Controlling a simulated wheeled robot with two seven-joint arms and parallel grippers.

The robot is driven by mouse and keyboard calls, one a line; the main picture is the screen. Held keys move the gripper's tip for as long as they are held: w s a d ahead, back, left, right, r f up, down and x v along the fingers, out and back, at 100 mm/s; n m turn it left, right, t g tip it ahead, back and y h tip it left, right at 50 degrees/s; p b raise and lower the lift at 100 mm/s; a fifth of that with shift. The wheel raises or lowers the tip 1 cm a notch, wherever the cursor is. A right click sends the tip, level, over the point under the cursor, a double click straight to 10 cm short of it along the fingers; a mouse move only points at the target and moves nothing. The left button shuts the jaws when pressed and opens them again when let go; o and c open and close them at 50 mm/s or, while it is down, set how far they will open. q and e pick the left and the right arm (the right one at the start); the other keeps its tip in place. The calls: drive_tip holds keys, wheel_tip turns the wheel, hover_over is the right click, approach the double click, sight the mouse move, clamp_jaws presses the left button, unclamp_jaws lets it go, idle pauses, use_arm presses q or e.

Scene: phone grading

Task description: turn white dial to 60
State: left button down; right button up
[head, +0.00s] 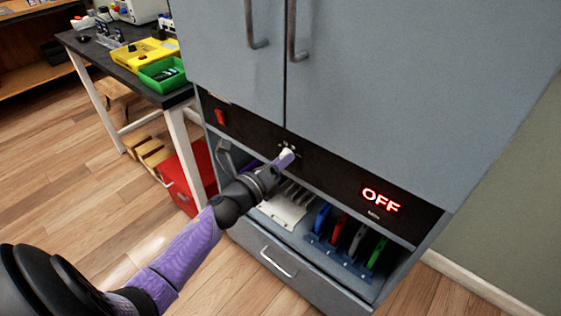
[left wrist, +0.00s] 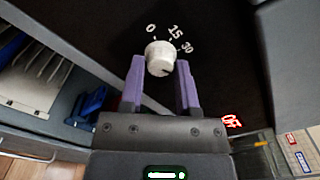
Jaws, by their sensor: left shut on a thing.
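The white dial (left wrist: 160,58) sits on the black panel of the grey cabinet. The marks 0, 15 and 30 show around it in the left wrist view; a mark for 60 is not visible. A small dark mark shows near the dial's lower right edge, but I cannot tell its exact setting. My left gripper (head: 287,157) reaches the panel in the head view. Its purple fingers stand on either side of the dial, shut on it. In the head view the gripper partly hides the dial. My right gripper is not in view.
A red display (head: 381,198) reads OFF on the panel's right. A red switch (head: 221,117) is at its left. Below, an open shelf holds a white rack (head: 283,212) and several coloured plates in a blue rack. A table (head: 150,83) with yellow and green trays stands left.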

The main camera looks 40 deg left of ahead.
use_arm(q)
drive_tip(key=shift+f, duration=0.1)
drive_tip(key=shift+c, duration=1.9)
unclamp_jaws()
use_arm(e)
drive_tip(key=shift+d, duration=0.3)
use_arm(q)
drive_tip(key=s, duration=0.3)
drive_tip(key=s+p, duration=0.1)
drive_tip(key=s, duration=0.2)
drive_tip(key=s+p, duration=0.1)
drive_tip(key=s, duration=0.3)
drive_tip(key=shift+a, duration=0.35)
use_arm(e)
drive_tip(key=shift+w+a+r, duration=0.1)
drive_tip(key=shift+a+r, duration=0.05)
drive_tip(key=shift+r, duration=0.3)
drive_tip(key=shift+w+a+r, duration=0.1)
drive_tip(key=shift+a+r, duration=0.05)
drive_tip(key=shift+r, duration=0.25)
